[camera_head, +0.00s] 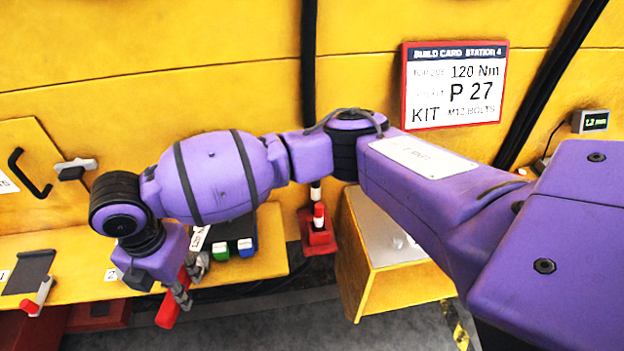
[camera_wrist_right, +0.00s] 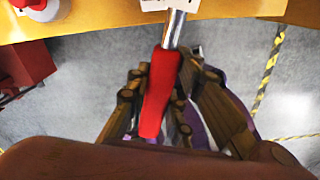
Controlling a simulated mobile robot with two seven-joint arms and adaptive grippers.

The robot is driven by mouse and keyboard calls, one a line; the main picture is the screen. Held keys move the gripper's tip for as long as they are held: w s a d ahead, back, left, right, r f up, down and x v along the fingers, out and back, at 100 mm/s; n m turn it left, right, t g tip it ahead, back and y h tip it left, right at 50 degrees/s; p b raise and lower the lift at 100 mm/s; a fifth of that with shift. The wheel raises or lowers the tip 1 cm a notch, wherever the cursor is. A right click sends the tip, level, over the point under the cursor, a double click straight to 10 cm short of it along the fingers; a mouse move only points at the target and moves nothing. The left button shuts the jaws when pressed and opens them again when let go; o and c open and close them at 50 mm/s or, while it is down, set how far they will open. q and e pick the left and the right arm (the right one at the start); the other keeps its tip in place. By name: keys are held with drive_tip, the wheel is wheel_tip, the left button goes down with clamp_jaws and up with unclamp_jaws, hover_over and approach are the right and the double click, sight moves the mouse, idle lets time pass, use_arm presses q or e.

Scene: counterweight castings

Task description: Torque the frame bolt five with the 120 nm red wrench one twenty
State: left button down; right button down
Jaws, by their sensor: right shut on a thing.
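The red wrench (camera_head: 168,312) is in my right gripper (camera_head: 187,280), in front of the yellow shelf's edge at the lower left of the head view. In the right wrist view the red handle (camera_wrist_right: 158,95) lies between the fingers of my right gripper (camera_wrist_right: 163,98), which is shut on it. Its silver shaft (camera_wrist_right: 174,28) points up toward the yellow edge; the far end is out of that view. No number can be read on the wrench. I cannot pick out frame bolt five. My left gripper is not in view.
Tools with a green end (camera_head: 220,251) and a blue end (camera_head: 246,247) lie on the yellow shelf (camera_head: 268,215). A red stand (camera_head: 318,238) and a yellow box (camera_head: 385,285) stand to the right. Grey floor lies below.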

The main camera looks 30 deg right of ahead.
drive_tip(key=shift+d, duration=0.1)
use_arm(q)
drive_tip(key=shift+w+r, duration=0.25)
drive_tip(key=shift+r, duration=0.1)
use_arm(e)
drive_tip(key=shift+s+d+n, duration=0.35)
drive_tip(key=shift+d+n, duration=0.05)
drive_tip(key=shift+d, duration=0.2)
drive_tip(key=shift+d, duration=0.1)
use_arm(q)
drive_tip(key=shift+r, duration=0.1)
use_arm(e)
drive_tip(key=shift+s+d+n, duration=0.2)
drive_tip(key=shift+d+n, duration=0.1)
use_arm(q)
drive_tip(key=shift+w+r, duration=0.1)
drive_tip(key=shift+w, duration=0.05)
use_arm(e)
drive_tip(key=shift+s+d+n, duration=0.3)
drive_tip(key=shift+d+n, duration=0.1)
drive_tip(key=shift+d, duration=0.2)
drive_tip(key=shift+d, duration=0.15)
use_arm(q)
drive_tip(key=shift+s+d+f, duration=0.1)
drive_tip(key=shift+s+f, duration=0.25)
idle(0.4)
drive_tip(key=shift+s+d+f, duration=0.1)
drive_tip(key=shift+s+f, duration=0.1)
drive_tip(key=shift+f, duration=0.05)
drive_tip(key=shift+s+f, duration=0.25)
